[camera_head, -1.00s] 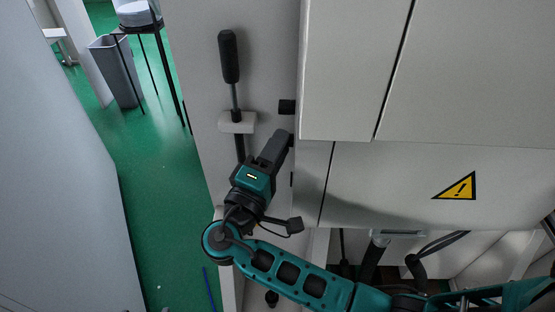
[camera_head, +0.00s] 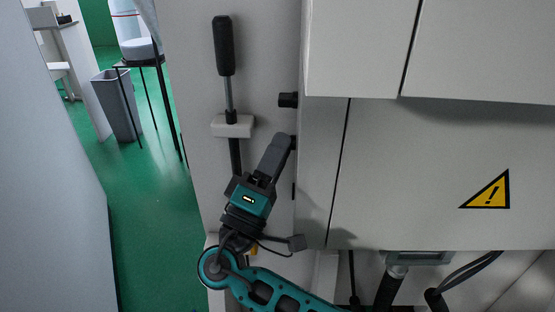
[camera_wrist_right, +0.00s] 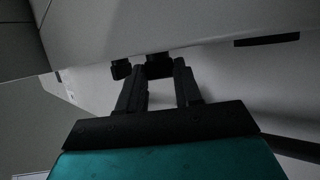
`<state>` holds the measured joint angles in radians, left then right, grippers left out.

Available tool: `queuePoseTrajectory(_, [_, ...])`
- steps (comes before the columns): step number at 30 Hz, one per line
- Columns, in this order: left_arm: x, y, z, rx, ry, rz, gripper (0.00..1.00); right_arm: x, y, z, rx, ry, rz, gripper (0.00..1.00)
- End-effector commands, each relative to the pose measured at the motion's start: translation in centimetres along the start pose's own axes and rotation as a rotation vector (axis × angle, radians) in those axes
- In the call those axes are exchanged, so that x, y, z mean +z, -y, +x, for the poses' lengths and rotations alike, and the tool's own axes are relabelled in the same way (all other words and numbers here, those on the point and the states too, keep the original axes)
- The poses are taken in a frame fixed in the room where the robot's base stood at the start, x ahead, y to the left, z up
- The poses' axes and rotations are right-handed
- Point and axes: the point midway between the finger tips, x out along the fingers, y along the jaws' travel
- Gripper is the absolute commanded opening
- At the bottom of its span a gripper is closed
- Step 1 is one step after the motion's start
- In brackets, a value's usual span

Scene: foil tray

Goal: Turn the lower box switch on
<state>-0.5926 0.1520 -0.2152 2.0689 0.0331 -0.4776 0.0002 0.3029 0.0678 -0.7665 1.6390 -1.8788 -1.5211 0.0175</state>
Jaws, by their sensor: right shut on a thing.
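The upper black box switch (camera_head: 288,100) sticks out from the left side of the grey box. The lower box switch (camera_head: 293,142) is a dark knob below it, mostly hidden by my right gripper (camera_head: 284,141) in the head view. In the right wrist view my right gripper (camera_wrist_right: 159,74) has its two dark fingers on either side of the lower switch (camera_wrist_right: 159,66) and is shut on it. The other dark knob (camera_wrist_right: 121,68) lies just left of the fingers there. The knob's turn position cannot be made out. My left gripper is not in view.
A long black-handled lever (camera_head: 224,47) stands in a bracket (camera_head: 232,127) left of the gripper. The box front (camera_head: 420,170) carries a yellow warning sign (camera_head: 487,191). Black cables hang below. Green floor (camera_head: 150,215) is free at left.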

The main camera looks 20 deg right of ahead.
Motion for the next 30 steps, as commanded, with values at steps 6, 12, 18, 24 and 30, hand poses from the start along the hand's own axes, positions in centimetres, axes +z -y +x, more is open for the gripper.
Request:
queuePoseTrajectory(6, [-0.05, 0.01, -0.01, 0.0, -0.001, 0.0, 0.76, -0.04, -0.05, 0.07, 0.001, -0.001, 0.001, 0.04])
queuePoseTrajectory(12, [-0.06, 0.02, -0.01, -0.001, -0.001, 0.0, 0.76, -0.04, -0.05, 0.07, 0.001, -0.001, 0.001, 0.45])
queuePoseTrajectory(18, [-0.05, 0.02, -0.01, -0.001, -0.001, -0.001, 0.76, -0.02, -0.03, 0.05, 0.0, -0.001, 0.0, 0.6])
queuePoseTrajectory(24, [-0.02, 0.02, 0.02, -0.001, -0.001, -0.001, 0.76, -0.01, 0.01, 0.03, 0.0, 0.0, 0.0, 0.6])
queuePoseTrajectory(30, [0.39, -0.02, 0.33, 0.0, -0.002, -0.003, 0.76, 0.08, 0.54, 0.11, 0.0, 0.0, 0.0, 0.6])
